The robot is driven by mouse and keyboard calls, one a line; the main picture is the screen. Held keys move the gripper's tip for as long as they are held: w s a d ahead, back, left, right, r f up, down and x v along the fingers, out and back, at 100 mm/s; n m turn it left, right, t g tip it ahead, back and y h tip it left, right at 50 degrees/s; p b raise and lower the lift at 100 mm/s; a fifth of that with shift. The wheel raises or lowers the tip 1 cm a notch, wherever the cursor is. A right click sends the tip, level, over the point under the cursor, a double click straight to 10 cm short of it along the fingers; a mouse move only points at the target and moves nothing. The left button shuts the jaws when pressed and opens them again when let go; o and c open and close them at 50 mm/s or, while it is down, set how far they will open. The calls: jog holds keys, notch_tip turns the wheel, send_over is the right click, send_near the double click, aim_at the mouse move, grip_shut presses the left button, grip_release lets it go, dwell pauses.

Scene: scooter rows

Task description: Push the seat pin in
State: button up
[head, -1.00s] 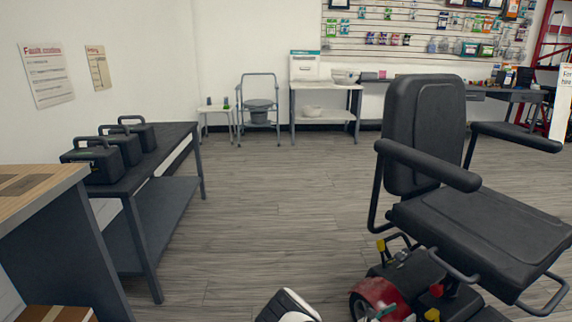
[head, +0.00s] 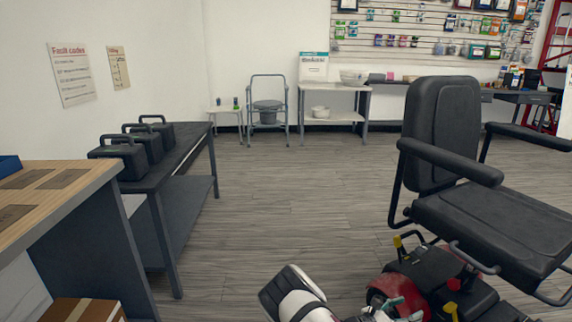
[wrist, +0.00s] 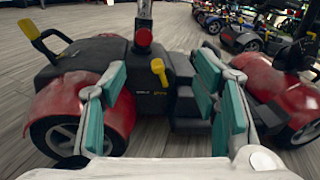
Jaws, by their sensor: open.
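The mobility scooter with a black seat (head: 490,225) stands at the right in the head view, its red and black body below. The wrist view shows a red knob (wrist: 144,38) at the base of the silver seat post (wrist: 144,10); it looks like the seat pin, but how far it sticks out I cannot tell. A yellow lever (wrist: 158,70) is just below and right of it. My gripper (wrist: 158,82) is open and empty, its teal-padded fingers to either side of that lever in the picture. In the head view my gripper (head: 402,308) is low beside the scooter's body.
Another yellow lever (wrist: 35,35) stands at the body's left end. Red fenders (wrist: 85,98) and wheels flank the body. More scooters (wrist: 240,30) stand behind. A dark bench (head: 185,160) with black battery cases is at left; the floor (head: 290,210) between is clear.

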jog(key=s+a+r+m+g+y, duration=0.1)
jog(key=s+r+m+g+y, duration=0.2)
jog(key=s+r+m, duration=0.5)
jog(key=s+a+r+m+g+y, duration=0.2)
jog(key=r+m+g, duration=0.15)
jog(key=r, duration=0.85)
jog(key=s+a+r+m+g+y, duration=0.1)
jog(key=s+r+m+g+y, duration=0.35)
jog(key=r, duration=0.65)
jog(key=s+a+r+m+t+y, duration=0.1)
jog(key=s+a+r+m+y, duration=0.15)
jog(key=s+r, duration=0.4)
jog(key=s+a+r+m+t+y, duration=0.1)
jog(key=s+a+r+m, duration=0.25)
jog(key=s, duration=0.55)
jog(key=s+a+m+t+y, duration=0.1)
jog(key=s+a+t+y, duration=0.1)
jog(key=s+a, duration=0.35)
jog(key=s+a+m+t+y, duration=0.1)
jog(key=s+a+y, duration=0.1)
jog(key=s, duration=0.7)
notch_tip(320, 180, up, 37)
jog(key=t+p, duration=0.4)
jog(key=p, duration=3)
jog(key=shift+w+d+n, duration=0.3)
jog(key=shift+w, duration=0.1)
jog(key=shift+c, duration=0.5)
